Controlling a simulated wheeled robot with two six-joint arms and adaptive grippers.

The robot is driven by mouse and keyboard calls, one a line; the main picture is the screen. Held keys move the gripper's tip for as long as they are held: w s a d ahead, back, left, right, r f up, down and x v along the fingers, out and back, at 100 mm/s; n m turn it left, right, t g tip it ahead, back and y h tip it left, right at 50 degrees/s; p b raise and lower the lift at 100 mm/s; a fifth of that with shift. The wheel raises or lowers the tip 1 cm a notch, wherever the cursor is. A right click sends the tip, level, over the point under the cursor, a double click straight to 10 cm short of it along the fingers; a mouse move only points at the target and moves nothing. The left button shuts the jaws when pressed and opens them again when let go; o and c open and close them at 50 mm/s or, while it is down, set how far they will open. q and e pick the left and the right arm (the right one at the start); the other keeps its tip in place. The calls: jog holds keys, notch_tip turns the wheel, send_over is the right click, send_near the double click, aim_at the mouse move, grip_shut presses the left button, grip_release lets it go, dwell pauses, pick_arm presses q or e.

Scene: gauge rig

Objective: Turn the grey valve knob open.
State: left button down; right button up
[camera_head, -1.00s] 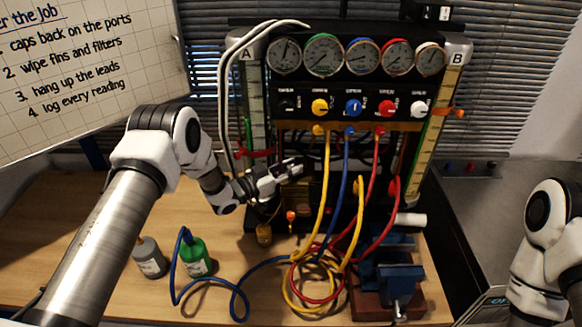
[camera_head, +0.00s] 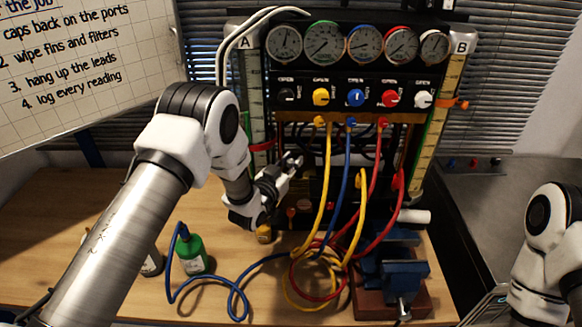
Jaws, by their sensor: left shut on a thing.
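The grey valve knob looks to be the dark one (camera_head: 286,96) at the left end of the knob row on the black gauge panel, under an "OPEN" label. My left gripper (camera_head: 292,163) is below the panel's brass strip, in front of the rig's dark lower part, pointing up and right. It is well below the dark knob and apart from it. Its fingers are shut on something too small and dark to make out. My right gripper is out of view; only part of my right arm shows at the right edge.
Yellow (camera_head: 321,97), blue (camera_head: 355,98), red (camera_head: 389,99) and white (camera_head: 423,100) knobs continue the row. Coloured hoses (camera_head: 327,190) hang right of my left gripper. A green bottle (camera_head: 193,254) and a blue vise (camera_head: 398,275) stand on the bench (camera_head: 60,220).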

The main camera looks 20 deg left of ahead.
pick_arm(q)
jog(key=n+y+b, duration=0.1)
jog(key=n+y, duration=0.1)
jog(key=y, duration=0.1)
jog(key=shift+d+f, duration=0.1)
jog(key=shift+n+y+b, duration=0.6)
jog(key=shift+n+y, duration=0.3)
jog(key=shift+y, duration=0.6)
jog(key=shift+r, duration=0.2)
jog(key=c, duration=0.9)
grip_release()
jog(key=s, duration=0.4)
jog(key=s+d, duration=0.1)
jog(key=s, duration=0.6)
jog(key=shift+s+d, duration=0.25)
jog(key=shift+s, duration=0.1)
